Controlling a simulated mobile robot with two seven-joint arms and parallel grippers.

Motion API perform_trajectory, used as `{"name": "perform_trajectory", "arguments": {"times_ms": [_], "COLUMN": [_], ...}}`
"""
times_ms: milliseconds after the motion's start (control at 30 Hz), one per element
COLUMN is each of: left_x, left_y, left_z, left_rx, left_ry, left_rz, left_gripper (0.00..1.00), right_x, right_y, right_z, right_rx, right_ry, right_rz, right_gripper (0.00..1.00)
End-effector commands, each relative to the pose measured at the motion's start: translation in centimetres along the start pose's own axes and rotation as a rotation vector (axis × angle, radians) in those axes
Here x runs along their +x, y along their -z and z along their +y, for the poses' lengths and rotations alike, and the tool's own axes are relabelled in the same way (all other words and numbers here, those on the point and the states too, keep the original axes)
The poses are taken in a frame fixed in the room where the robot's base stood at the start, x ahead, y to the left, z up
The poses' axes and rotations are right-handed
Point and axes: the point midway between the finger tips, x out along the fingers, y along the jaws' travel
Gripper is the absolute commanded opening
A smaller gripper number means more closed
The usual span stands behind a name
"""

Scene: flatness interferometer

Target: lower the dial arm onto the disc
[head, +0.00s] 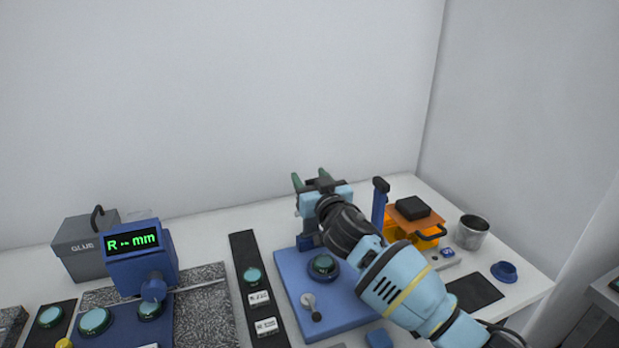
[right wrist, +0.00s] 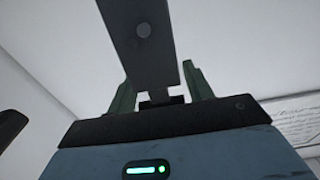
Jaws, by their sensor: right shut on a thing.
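My right gripper (head: 311,180) is raised above the back of the blue base plate (head: 351,305). Its green fingers point up and away. In the right wrist view the fingers (right wrist: 159,85) stand on either side of a grey bar, which I take to be the dial arm (right wrist: 150,60). The gripper is shut on it. In the head view my gripper and wrist hide most of the dial arm. A teal disc (head: 323,263) sits in a dark round holder on the blue plate, below and in front of the gripper, apart from it. My left gripper is not in view.
A blue readout box (head: 140,262) stands left, with a grey GLUE box (head: 85,246) behind it. A dark strip (head: 243,270) holds another disc. An orange box (head: 411,226), a blue post (head: 379,204) and a metal cup (head: 471,232) are at right, near my forearm.

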Motion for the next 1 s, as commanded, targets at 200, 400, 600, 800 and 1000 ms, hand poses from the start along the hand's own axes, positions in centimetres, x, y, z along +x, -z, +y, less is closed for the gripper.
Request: {"name": "perform_trajectory", "arguments": {"times_ms": [200,400,600,800,1000], "left_x": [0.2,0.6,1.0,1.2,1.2], "left_y": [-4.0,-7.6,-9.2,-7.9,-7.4], "left_z": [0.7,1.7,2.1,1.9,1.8], "left_rx": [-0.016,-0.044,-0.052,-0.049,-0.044], "left_ry": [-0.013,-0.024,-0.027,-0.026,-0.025], "left_rz": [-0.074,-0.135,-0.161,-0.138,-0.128], "left_gripper": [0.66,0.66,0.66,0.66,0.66], "right_x": [-1.8,-3.9,-6.0,-7.7,-8.6], "right_y": [-1.3,-1.7,-1.3,-1.4,-1.8], "right_z": [0.0,0.1,0.2,0.1,0.1], "right_rx": [0.011,0.013,0.001,0.001,0.000], "right_ry": [-0.001,-0.004,-0.002,-0.002,-0.001], "right_rz": [0.099,0.228,0.317,0.319,0.320], "right_gripper": [0.10,0.10,0.10,0.11,0.11]}}
